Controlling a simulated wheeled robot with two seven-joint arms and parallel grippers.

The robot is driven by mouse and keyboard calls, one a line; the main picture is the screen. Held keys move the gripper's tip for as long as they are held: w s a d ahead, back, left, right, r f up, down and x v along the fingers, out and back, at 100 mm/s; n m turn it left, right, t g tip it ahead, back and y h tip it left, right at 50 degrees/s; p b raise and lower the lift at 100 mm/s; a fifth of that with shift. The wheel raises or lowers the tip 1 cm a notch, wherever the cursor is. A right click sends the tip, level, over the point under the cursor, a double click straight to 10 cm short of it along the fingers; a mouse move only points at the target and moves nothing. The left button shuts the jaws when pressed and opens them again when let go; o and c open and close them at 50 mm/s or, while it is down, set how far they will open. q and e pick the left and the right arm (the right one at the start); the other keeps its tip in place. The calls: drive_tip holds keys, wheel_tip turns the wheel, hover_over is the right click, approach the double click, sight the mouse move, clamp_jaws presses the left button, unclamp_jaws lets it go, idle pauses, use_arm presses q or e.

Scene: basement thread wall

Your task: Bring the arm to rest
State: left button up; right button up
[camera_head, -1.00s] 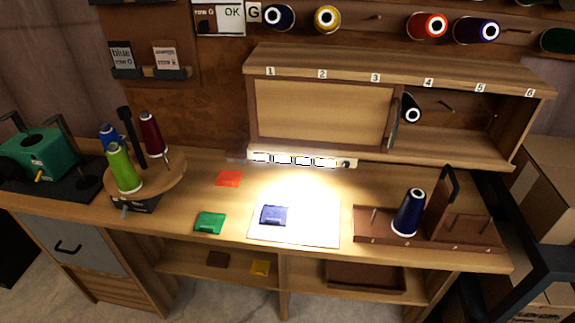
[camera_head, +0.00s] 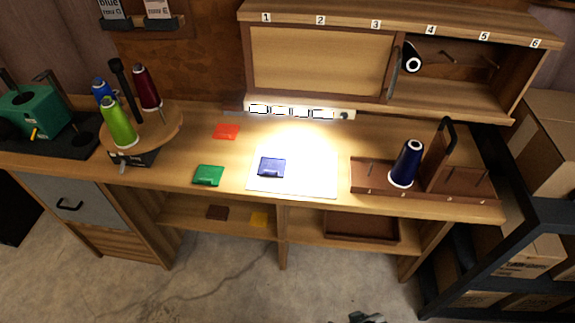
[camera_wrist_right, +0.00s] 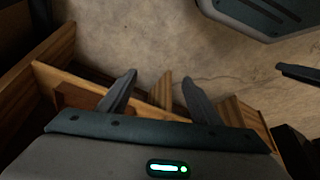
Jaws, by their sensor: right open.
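My right gripper (camera_wrist_right: 158,97) shows in the right wrist view with its two dark fingers spread apart and nothing between them. Beyond the fingers are the wooden bench frame and the bare concrete floor. In the head view a small dark part of my own body (camera_head: 366,318) shows at the bottom edge, low in front of the workbench (camera_head: 225,155) and clear of it; most of it is cut off. My left gripper is not seen for certain in either view.
On the bench are a carousel (camera_head: 165,135) with green, blue and dark red spools, a white mat (camera_head: 310,183) under a lit lamp, and a brown rack (camera_head: 370,190) with a blue spool (camera_head: 407,162). A dark shelf with cartons (camera_head: 540,215) stands right. The floor (camera_head: 225,290) in front is clear.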

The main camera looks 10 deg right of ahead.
drive_tip(key=s+a+f+t, duration=0.1)
drive_tip(key=s+f, duration=0.2)
drive_tip(key=f, duration=1.3)
drive_tip(key=shift+a+y, duration=0.3)
drive_tip(key=shift+a, duration=0.05)
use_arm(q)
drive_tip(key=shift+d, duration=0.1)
use_arm(e)
drive_tip(key=shift+s, duration=0.1)
idle(0.8)
